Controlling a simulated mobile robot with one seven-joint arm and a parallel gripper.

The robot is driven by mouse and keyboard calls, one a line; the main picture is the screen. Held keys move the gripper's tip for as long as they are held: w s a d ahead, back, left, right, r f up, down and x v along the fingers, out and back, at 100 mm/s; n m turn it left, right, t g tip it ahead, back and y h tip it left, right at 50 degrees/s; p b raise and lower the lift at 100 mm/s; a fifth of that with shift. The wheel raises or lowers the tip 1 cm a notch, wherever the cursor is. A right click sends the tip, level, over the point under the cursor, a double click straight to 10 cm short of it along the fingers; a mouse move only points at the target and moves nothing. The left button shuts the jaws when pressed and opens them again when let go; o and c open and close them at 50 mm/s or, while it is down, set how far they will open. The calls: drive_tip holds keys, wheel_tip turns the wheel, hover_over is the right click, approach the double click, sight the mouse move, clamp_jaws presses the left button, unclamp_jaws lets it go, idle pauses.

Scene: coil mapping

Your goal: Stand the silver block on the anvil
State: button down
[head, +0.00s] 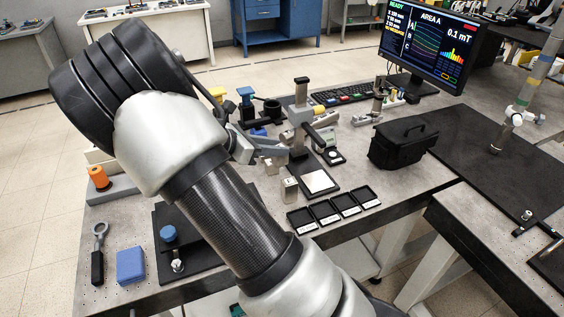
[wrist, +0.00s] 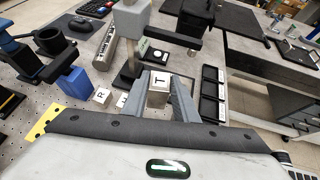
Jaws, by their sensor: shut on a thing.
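In the wrist view, my gripper (wrist: 165,98) is shut on the silver block (wrist: 159,97). The block is upright, its top marked T, with a grey finger on each side. Its underside is hidden, so I cannot tell whether it touches anything. In the head view, my gripper (head: 284,144) reaches in from the left near a grey post stand, and the held block is hard to pick out there. A bright square plate on a black base (head: 319,182), which looks like the anvil, lies in front of the stand.
The post stand (head: 301,117) is close ahead; it also shows in the wrist view (wrist: 131,22). Pale lettered blocks, one marked R (wrist: 102,95), lie left of my fingers. Black trays (head: 346,200) sit to the right. A black case (head: 402,145) stands beyond.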

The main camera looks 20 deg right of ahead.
drive_tip(key=s+d+f+m+g+b, duration=0.15)
drive_tip(key=s+b, duration=0.25)
drive_tip(key=s, duration=0.6)
drive_tip(key=s+d+f+m+g+b, duration=0.15)
drive_tip(key=s+b, duration=0.25)
drive_tip(key=s, duration=0.5)
drive_tip(key=b, duration=0.5)
hover_over(312, 182)
drive_tip(key=shift+n+t, duration=0.3)
drive_tip(key=shift+n, duration=0.1)
drive_tip(key=shift+f, duration=2)
drive_tip(key=shift+f, duration=0.15)
drive_tip(key=c, duration=1.4)
unclamp_jaws()
